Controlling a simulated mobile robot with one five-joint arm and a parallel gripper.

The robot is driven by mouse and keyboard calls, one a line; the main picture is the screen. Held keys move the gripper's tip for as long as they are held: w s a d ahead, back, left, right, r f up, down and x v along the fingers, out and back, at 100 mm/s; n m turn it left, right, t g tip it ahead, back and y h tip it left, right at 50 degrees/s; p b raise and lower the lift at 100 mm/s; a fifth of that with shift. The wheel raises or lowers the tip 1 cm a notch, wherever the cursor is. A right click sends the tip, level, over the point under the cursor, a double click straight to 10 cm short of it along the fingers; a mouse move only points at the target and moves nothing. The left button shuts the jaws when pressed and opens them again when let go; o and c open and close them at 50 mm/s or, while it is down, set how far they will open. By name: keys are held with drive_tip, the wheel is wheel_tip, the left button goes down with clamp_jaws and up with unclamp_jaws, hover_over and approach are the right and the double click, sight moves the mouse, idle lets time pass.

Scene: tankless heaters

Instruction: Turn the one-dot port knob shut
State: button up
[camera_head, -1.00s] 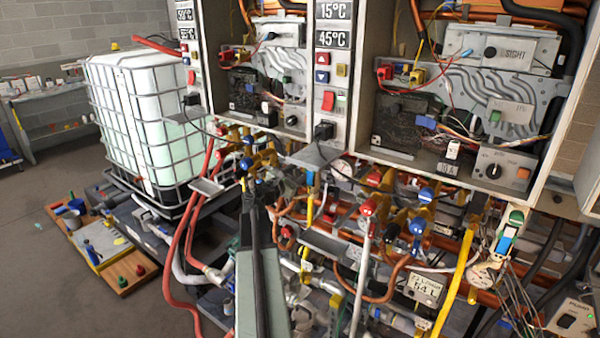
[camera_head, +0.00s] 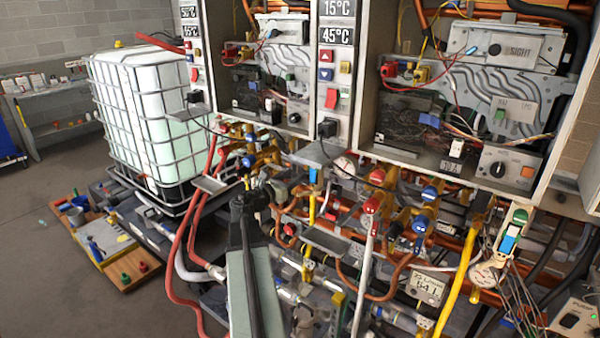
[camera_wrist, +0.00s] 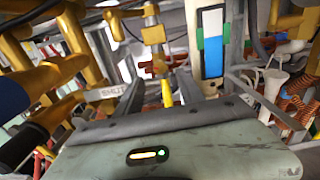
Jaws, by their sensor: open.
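Several port knobs sit on the brass valves below the heaters. They include a red one with white dots (camera_head: 371,205), another red one (camera_head: 376,177) and blue ones (camera_head: 429,192) (camera_head: 419,225). I cannot tell which knob bears one dot. My gripper (camera_head: 252,184) reaches in among the brass pipework left of these knobs, its tips hard to make out. In the wrist view my gripper (camera_wrist: 161,88) is open. Beyond the gap between its fingers are a small red part and a yellow piece (camera_wrist: 167,92). A plate (camera_wrist: 108,92) that seems to read SHUT is left of it.
Pipes, hoses and wires crowd the area around my gripper. A red hose (camera_head: 188,250) hangs to the left and a yellow pipe (camera_head: 458,282) stands to the right. A caged white tank (camera_head: 140,110) stands at the left. The floor (camera_head: 50,290) at lower left is open.

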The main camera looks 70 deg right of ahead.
sight(306, 167)
drive_tip(key=shift+n, duration=0.6)
drive_tip(key=x, duration=0.8)
drive_tip(key=shift+d, duration=0.3)
drive_tip(key=shift+c, duration=0.4)
clamp_jaws()
